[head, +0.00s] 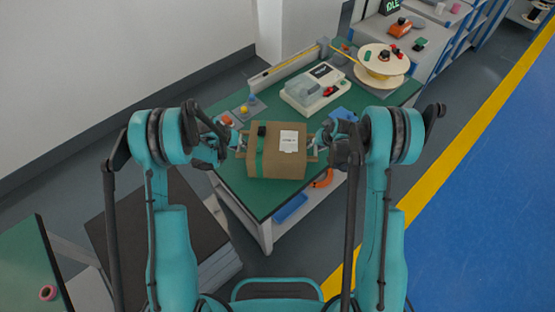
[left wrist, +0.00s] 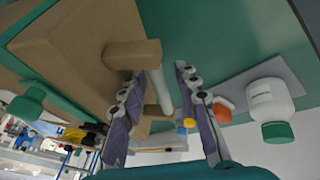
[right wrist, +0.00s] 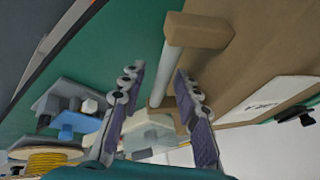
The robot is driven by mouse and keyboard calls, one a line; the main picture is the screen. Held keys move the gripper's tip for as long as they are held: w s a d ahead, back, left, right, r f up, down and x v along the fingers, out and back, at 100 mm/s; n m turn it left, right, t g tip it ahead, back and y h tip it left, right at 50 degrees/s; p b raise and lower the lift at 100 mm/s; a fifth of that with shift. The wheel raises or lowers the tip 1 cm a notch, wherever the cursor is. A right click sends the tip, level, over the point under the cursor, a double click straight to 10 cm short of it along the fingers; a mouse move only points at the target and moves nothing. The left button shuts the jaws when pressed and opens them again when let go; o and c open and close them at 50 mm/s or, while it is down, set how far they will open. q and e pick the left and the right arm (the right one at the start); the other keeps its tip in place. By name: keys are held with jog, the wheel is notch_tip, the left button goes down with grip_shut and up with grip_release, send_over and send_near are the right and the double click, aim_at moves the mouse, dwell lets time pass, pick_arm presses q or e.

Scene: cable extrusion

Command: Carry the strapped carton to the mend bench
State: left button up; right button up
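The strapped carton (head: 284,168) is a brown box with a green strap (head: 259,160), a white label and a small black piece on top. It sits on a green-topped bench (head: 246,192). A bar handle sticks out at each side. My left gripper (head: 235,143) is at its left side; in the left wrist view the open fingers stand either side of the pale handle bar (left wrist: 160,92). My right gripper (head: 321,143) is at the right side; in the right wrist view the open fingers stand either side of the other bar (right wrist: 168,68). Whether the fingers touch the bars is unclear.
Behind the carton are a grey-white machine (head: 312,90) and a cable spool (head: 381,65). A white bottle with a green cap (left wrist: 268,102) shows near my left gripper. A dark-topped unit (head: 160,225) and another green top (head: 25,270) stand lower left. Blue floor is clear at right.

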pick_arm(q)
jog(key=v, duration=1.2)
pick_arm(e)
jog(key=v, duration=1.2)
pick_arm(q)
jog(key=shift+r, duration=0.1)
pick_arm(e)
jog(key=shift+a, duration=0.1)
